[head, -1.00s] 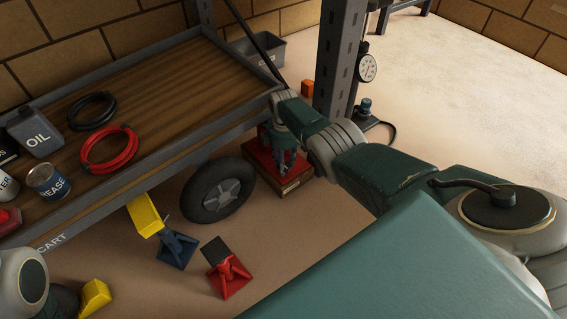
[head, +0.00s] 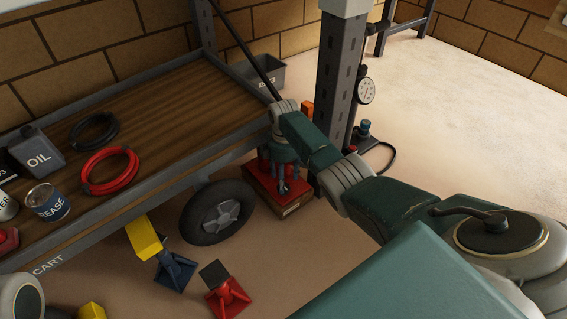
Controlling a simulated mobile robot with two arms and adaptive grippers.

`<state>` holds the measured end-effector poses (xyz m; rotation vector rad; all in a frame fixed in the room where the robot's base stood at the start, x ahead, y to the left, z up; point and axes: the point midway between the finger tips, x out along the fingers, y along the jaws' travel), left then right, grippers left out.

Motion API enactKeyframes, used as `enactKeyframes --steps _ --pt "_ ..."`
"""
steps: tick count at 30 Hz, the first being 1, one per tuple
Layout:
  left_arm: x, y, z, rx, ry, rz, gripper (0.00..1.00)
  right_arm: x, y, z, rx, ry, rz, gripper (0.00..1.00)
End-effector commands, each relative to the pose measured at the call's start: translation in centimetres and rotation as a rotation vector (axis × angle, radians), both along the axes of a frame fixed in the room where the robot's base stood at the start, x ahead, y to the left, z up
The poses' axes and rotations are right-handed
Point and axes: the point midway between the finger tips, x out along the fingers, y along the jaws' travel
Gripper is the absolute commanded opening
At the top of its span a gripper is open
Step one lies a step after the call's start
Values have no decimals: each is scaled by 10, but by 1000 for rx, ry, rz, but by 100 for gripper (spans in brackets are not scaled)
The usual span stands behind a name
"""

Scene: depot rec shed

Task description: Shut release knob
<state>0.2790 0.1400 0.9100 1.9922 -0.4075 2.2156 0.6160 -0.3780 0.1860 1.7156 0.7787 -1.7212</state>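A red jack-like unit (head: 262,178) with a wooden-looking block at its front stands on the floor under the cart's right end, beside the grey post. My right arm reaches in from the right, and its gripper (head: 284,186) points down at the front of this unit, overlapping it in the picture. The fingers are small and dark, so their opening and any contact are unclear. I cannot make out the release knob; the gripper may be covering it. Only a part of my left arm shows at the lower left corner; its gripper is not visible.
The cart (head: 155,105) holds an oil can (head: 37,153), a grease tin (head: 47,203) and hoses. A wheel (head: 217,212), a blue-and-yellow stand (head: 172,270) and a red stand (head: 227,295) are left of the unit. The grey post (head: 340,85) and gauge (head: 366,91) stand close right.

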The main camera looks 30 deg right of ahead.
Motion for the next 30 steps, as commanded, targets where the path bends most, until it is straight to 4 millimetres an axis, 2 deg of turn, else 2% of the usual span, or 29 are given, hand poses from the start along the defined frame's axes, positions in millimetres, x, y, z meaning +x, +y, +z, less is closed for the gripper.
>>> enactKeyframes --steps 1,6,12,17,30 --pt "0 0 0 0 0 0 56 2 -1 13 -2 -9 -1 56" --pt "0 0 0 0 0 0 56 2 -1 48 0 -6 0 56" --pt "0 0 0 -1 0 0 56 1 -1 73 0 -3 -2 56" --pt "0 0 0 -1 0 0 56 1 0 79 0 -3 -2 56" --pt "0 0 0 0 0 -1 56 1 0 79 1 -2 -2 56"
